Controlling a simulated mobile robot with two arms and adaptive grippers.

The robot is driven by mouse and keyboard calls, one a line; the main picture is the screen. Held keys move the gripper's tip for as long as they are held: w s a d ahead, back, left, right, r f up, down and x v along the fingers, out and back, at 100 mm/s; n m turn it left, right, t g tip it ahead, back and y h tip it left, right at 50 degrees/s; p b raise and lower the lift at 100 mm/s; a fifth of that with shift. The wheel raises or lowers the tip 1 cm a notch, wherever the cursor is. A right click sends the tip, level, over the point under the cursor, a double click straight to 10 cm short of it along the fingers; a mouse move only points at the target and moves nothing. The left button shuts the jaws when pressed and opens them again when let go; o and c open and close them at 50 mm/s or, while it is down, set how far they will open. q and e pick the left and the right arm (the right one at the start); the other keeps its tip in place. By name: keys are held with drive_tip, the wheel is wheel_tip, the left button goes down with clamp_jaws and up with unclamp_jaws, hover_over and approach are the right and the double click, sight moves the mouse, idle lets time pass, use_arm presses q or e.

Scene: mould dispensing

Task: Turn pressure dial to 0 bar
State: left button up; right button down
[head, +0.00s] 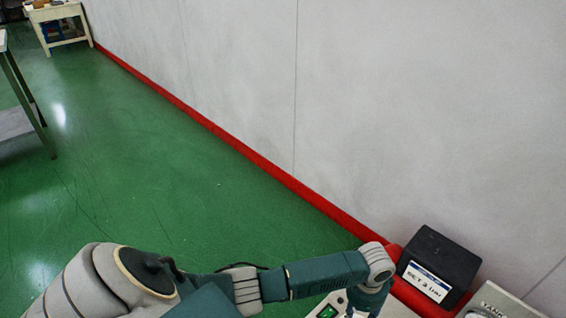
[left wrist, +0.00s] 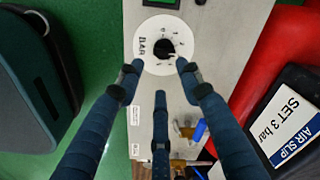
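The pressure dial (left wrist: 147,61) is a white round plate marked BAR with a dark knob (left wrist: 163,48) at its centre, on a grey panel (left wrist: 205,75). A small white pointer seems to show at the knob's lower right; the setting is too small to read. My left gripper (left wrist: 159,68) is open, its upper two fingers apart at the dial's lower edge on either side of the knob. The third finger is lower down over the panel. I cannot tell whether any finger touches. In the head view the left fingers are hidden behind the wrist. My right gripper is not in view.
A black box (head: 440,256) labelled SET 3 bar stands beside the panel, next to the red wall skirting (head: 250,160). A blue valve handle (left wrist: 199,131) with brass fittings is below the dial. A green display (left wrist: 160,2) is above it.

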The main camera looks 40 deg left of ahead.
use_arm(q)
drive_tip(key=s+a+r+n+p, duration=0.1)
drive_tip(key=s+a+n+p, duration=0.2)
drive_tip(key=s+p, duration=0.9)
drive_tip(key=s+a+r+n+t+p, duration=0.1)
drive_tip(key=s+a+r+n+p, duration=0.1)
drive_tip(key=s+p, duration=0.9)
drive_tip(key=a+n+p, duration=0.1)
drive_tip(key=p, duration=0.3)
drive_tip(key=shift+s+a+r+n, duration=0.15)
drive_tip(key=shift+s+a+n, duration=0.15)
drive_tip(key=shift+s+a, duration=0.1)
